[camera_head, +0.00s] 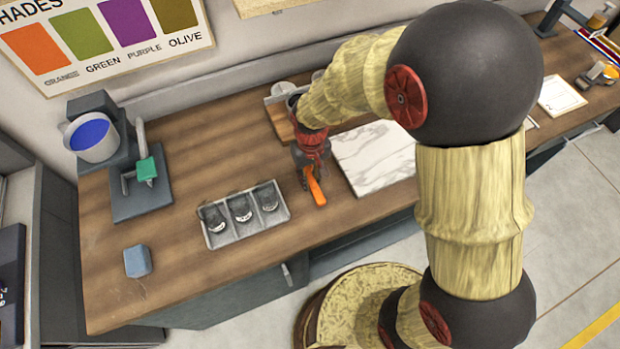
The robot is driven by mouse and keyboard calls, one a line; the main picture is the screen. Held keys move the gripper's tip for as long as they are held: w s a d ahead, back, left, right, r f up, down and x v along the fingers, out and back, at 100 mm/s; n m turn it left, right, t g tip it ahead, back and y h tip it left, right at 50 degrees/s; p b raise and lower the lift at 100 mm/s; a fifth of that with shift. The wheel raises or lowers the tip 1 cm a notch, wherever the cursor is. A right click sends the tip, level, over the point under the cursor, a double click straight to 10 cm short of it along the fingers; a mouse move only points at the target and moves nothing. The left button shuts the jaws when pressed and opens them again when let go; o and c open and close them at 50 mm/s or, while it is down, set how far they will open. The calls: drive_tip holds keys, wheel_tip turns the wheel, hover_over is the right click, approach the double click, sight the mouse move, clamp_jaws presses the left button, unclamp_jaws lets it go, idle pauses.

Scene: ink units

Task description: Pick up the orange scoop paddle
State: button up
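The orange scoop paddle (315,187) shows just below my gripper (308,170), near the front edge of the wooden counter. Its long orange part tilts slightly, with the lower end toward the counter's front. My gripper points down, and its dark fingers are at the paddle's upper end. The fingers are small and partly overlap the paddle, so I cannot tell whether they are closed on it. I also cannot tell whether the paddle rests on the counter or is lifted.
A grey tray (246,229) with several dark cups is left of the paddle. A white marble slab (352,153) lies to the right. A blue-grey block (137,261), a stand with a green piece (146,169) and a pot of blue ink (91,149) are farther left.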

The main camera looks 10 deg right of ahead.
sight(312, 180)
clamp_jaws()
drive_tip(key=shift+r, duration=0.1)
idle(0.4)
drive_tip(key=shift+r, duration=0.6)
wheel_tip(312, 180, up, 3)
drive_tip(key=shift+s+d+f+p, duration=0.15)
drive_tip(key=shift+f+p, duration=0.05)
drive_tip(key=shift+p, duration=0.45)
drive_tip(key=s+d+r+p, duration=0.2)
drive_tip(key=s+d+r, duration=0.5)
drive_tip(key=s+r, duration=0.2)
drive_tip(key=shift+s+p, duration=0.35)
drive_tip(key=shift+s, duration=0.95)
drive_tip(key=shift+d, duration=0.1)
